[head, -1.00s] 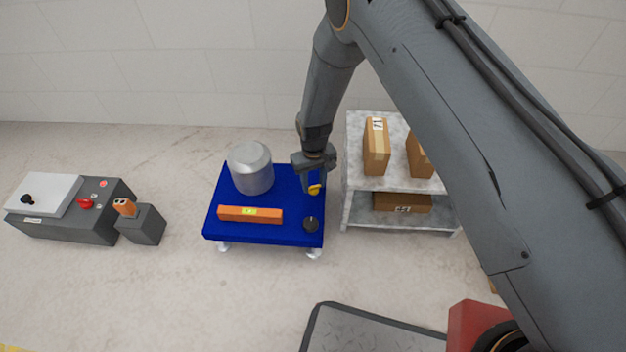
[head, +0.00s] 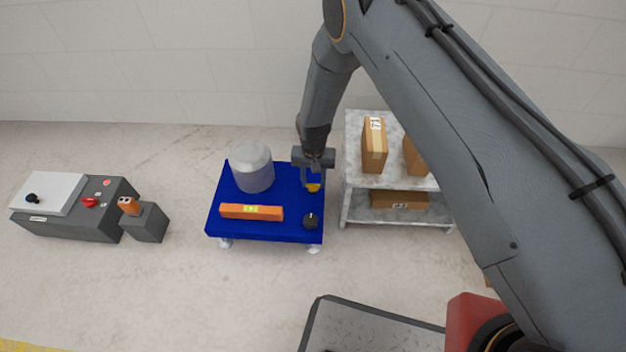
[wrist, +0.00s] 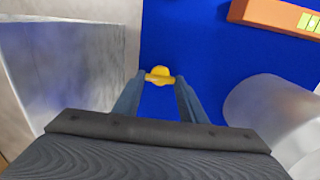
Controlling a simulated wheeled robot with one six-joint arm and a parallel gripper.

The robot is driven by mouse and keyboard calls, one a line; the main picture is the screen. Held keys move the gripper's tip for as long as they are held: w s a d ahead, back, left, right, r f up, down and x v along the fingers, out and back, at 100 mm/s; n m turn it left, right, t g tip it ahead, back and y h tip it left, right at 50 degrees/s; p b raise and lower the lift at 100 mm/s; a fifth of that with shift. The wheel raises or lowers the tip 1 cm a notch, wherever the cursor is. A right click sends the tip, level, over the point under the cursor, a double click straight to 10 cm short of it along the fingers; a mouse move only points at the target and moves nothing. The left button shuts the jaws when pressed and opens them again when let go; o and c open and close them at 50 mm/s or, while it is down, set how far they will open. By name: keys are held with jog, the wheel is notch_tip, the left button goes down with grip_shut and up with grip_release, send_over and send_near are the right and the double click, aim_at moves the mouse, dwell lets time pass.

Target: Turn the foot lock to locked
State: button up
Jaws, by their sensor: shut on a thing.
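A small yellow knob (head: 313,187) sits near the right edge of the blue cart top (head: 225,191); it also shows in the wrist view (wrist: 159,73). My gripper (head: 312,184) is over the cart's right side, pointing down. In the wrist view, my gripper's fingertips (wrist: 159,79) are closed on the yellow knob from both sides. A black knob (head: 310,221) with a light mark stands at the cart's front right corner. I cannot tell from the pictures which knob is the foot lock, and no lock label is readable.
A grey cylinder (head: 252,168) and an orange level bar (head: 251,212) rest on the cart. A shelf (head: 349,186) with cartons (head: 375,146) stands close to my gripper's right. A control box (head: 70,231) and a small grey block (head: 144,223) stand at left.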

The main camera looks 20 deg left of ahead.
aim_at(313, 185)
jog(key=shift+s, duration=0.1)
jog(key=o, duration=1.1)
jog(key=shift+c, duration=0.2)
jog(key=shift+r+p, duration=1.05)
jog(key=shift+r, duration=2.85)
